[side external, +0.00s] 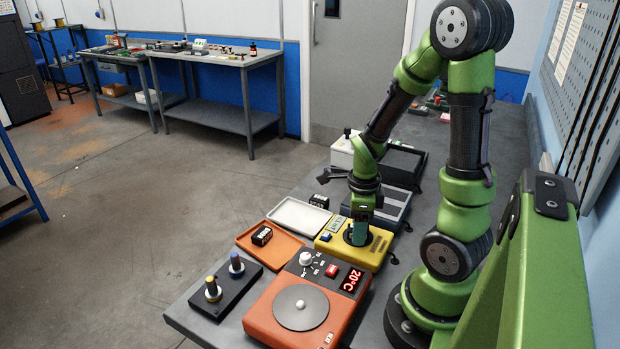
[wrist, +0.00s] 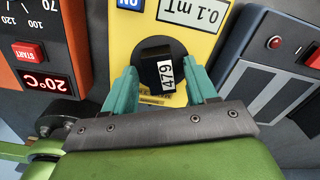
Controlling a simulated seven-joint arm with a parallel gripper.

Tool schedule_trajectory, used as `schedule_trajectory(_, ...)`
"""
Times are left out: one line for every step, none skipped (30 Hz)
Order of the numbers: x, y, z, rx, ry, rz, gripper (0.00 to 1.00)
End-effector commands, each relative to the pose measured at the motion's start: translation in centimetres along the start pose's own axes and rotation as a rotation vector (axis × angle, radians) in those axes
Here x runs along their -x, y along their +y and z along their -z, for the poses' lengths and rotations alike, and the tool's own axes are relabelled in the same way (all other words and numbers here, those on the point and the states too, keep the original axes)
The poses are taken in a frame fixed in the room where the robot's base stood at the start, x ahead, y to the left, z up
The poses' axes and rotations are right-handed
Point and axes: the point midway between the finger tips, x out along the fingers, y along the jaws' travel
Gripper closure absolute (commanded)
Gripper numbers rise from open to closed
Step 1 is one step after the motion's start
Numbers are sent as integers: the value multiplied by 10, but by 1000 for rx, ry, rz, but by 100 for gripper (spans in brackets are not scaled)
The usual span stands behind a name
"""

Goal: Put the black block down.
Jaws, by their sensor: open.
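A black block (wrist: 158,70) with a white label reading 479 stands between my fingers in the wrist view. It appears to rest on the dark round pad of the yellow meter (wrist: 198,45), whose display reads 0.1 mT. My gripper (wrist: 165,92) is open, with a teal finger on either side of the block. In the side view my gripper (side external: 358,236) is low over the yellow meter (side external: 375,259), and its fingers hide that block. Another black block (side external: 261,236) lies on the orange tray (side external: 284,252). A further black block (side external: 319,201) is beside the white tray (side external: 299,219).
An orange hotplate (side external: 262,312) showing 20°C is at the front. A black stand (side external: 222,303) with two upright plugs is left of it. A grey device (side external: 396,201) and a black open bin (side external: 404,163) are behind the meter.

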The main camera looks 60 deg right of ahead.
Motion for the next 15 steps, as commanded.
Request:
schedule_trajectory(2,0,0,0,-1,2,43)
schedule_trajectory(3,-1,0,1,-2,3,43)
schedule_trajectory(7,-1,-1,1,-3,4,43)
schedule_trajectory(10,-1,-1,1,-5,4,43)
schedule_trajectory(14,-1,-1,1,-5,4,43)
schedule_trajectory(21,-1,-2,2,-6,6,43)
schedule_trajectory(26,-1,-1,1,-6,6,43)
schedule_trajectory(33,-1,-1,1,-7,7,43)
schedule_trajectory(42,-2,-1,1,-8,8,43)
schedule_trajectory(48,-2,-2,0,-8,7,43)
schedule_trajectory(55,-2,-1,1,-7,8,43)
schedule_trajectory(64,-1,-1,0,-8,8,43)
schedule_trajectory(70,-1,-1,0,-6,7,43)
schedule_trajectory(77,-1,-1,1,-6,7,43)
schedule_trajectory(85,-2,-1,1,-6,7,43)
